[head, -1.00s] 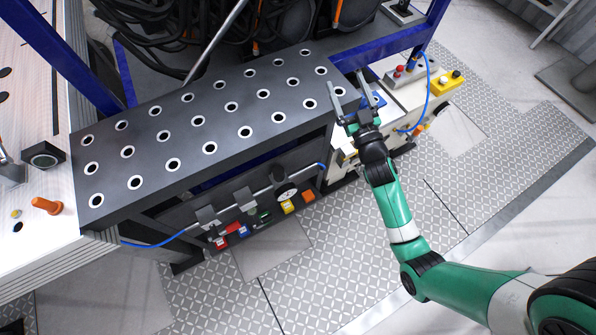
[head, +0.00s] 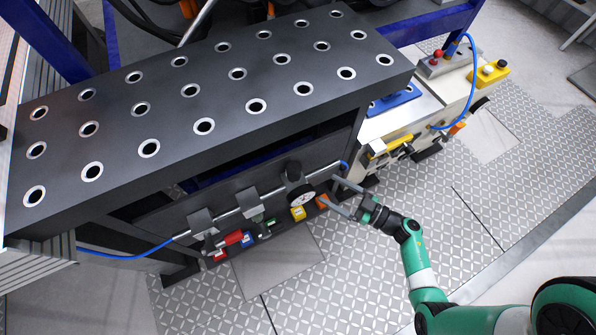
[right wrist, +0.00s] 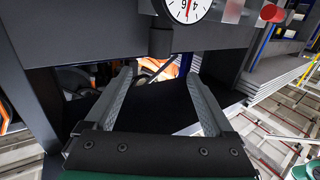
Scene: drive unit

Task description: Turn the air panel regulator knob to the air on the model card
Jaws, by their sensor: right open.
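The regulator's black knob (head: 293,168) is on the front of the dark bench, above the round white gauge (head: 303,197). In the right wrist view the gauge (right wrist: 187,8) is cut by the top edge, and a dark cylinder (right wrist: 160,42), seemingly the knob, is below it. My right gripper (head: 330,190) is open and empty, just right of the gauge, fingers pointing left toward the panel. In the right wrist view its fingers are spread, with the cylinder beyond and between the tips. I see no clear contact. I cannot make out a model card. My left gripper is out of view.
A metal rail with clamps (head: 252,203) and red, blue and yellow fittings (head: 299,213) runs along the bench front. The perforated black bench top (head: 225,90) overhangs it. A blue hose (head: 135,253) runs left. The patterned floor (head: 375,270) in front is open.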

